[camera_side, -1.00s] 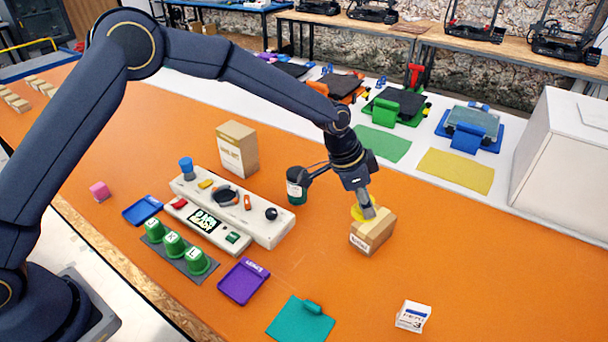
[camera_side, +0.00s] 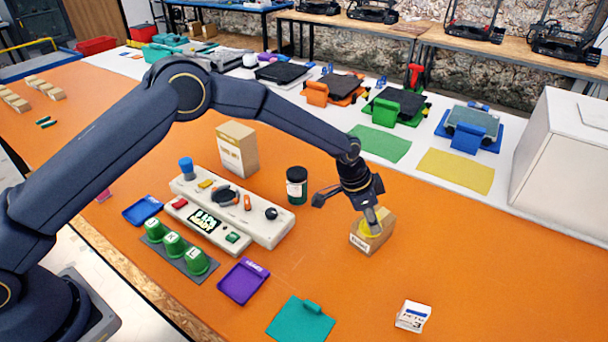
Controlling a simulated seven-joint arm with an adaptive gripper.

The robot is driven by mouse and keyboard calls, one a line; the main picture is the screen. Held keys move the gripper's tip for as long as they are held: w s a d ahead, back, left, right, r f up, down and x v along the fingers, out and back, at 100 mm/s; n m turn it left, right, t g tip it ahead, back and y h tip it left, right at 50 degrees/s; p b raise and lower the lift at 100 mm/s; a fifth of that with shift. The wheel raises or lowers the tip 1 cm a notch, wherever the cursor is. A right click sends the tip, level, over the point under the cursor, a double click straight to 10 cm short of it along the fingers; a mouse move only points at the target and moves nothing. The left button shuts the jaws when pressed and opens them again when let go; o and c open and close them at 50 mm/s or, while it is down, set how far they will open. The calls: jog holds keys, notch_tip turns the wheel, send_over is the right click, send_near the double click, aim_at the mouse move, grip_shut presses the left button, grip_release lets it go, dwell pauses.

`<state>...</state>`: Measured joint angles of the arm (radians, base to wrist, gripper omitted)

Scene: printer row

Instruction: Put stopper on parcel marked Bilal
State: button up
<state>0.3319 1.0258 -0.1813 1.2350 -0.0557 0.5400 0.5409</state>
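A yellow piece, which I take to be the stopper (camera_side: 368,232), shows at the fingertips of my gripper (camera_side: 372,221), at the top of a small brown parcel (camera_side: 376,243). My gripper points down over the parcel and appears shut on the yellow piece, whose shape is partly hidden by the fingers. I cannot tell whether it rests on the parcel or is held just above it. The parcel has a white label on its front left face, too small to read surely.
A taller brown box (camera_side: 237,150) and a dark jar (camera_side: 297,186) stand to the left, behind a white console (camera_side: 265,229). A purple tray (camera_side: 243,282), a teal mat (camera_side: 300,322) and a small white box (camera_side: 413,316) lie in front. The orange table right of the parcel is clear.

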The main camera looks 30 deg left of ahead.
jog(key=o, duration=0.4)
jog(key=shift+r, duration=0.25)
jog(key=s+a+r+n+t+y, duration=0.1)
jog(key=s+a+r, duration=0.3)
jog(key=a+r, duration=0.3)
jog(key=s+a+r+n, duration=0.2)
jog(key=s+a+r, duration=0.3)
jog(key=r, duration=0.4)
jog(key=s+a+r+n+t+y, duration=0.1)
jog(key=s+a+r, duration=0.35)
jog(key=r, duration=0.45)
jog(key=s+a+n, duration=0.2)
jog(key=s+a, duration=0.2)
jog(key=s, duration=0.2)
jog(key=s+a+n+y, duration=0.1)
jog(key=s+a+n, duration=0.1)
jog(key=s+a, duration=0.2)
jog(key=s+a+n, duration=0.2)
jog(key=s+a, duration=0.2)
jog(key=s, duration=0.6)
jog(key=shift+s+a+r+t+y, duration=0.15)
jog(key=shift+s+a+t+y, duration=0.15)
jog(key=shift+t, duration=0.1)
